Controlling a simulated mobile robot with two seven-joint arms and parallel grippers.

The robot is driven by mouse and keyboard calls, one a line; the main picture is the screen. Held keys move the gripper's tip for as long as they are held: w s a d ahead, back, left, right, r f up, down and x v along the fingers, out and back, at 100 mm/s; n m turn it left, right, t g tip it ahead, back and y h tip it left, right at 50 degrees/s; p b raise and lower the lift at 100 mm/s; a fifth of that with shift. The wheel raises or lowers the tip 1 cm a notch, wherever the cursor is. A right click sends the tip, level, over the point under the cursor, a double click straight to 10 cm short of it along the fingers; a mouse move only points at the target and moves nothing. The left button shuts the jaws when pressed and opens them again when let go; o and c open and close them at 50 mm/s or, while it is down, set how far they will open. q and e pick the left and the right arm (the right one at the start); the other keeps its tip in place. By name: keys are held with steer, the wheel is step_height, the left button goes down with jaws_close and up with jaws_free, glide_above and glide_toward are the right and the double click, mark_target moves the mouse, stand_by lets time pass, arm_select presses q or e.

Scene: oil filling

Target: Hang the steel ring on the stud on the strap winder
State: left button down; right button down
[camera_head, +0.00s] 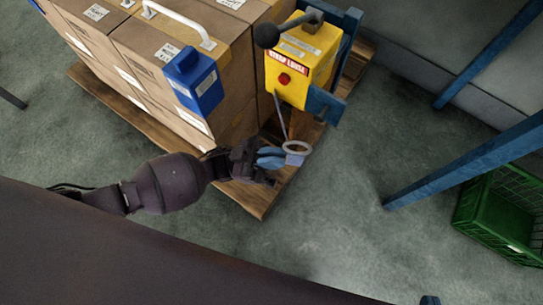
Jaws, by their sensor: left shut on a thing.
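The steel ring (298,147) is a grey ring with a pale blue tab at its lower side. My left gripper (279,158) is shut on the ring's tab and holds it in the air near the pallet's front corner. The strap winder (302,62) is a yellow box with a red button and a black-knobbed crank, on a blue post beside the cartons. The ring is below the winder and apart from it. A thin grey rod or strap runs from under the winder toward the ring. I cannot clearly make out the stud.
Stacked cartons (139,48) stand on a wooden pallet (262,200), with a blue box (196,84) on their side. Blue posts (455,165) and a green crate (503,215) are at the right. The floor between pallet and crate is clear.

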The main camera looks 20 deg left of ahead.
arm_select(q)
steer(key=w+d+f+b, duration=0.1)
steer(key=w+d+b, duration=0.1)
steer(key=w, duration=0.6)
steer(key=shift+w+d+f, duration=0.3)
steer(key=shift+w+d, duration=0.1)
steer(key=shift+d, duration=0.05)
arm_select(e)
steer(key=shift+d+r+m+t, duration=0.2)
steer(key=shift+d+m+t, duration=0.1)
steer(key=shift+t, duration=0.3)
stand_by(0.6)
arm_select(q)
steer(key=shift+f, duration=0.1)
stand_by(0.6)
steer(key=c, duration=1.1)
jaws_free()
steer(key=shift+c, duration=0.2)
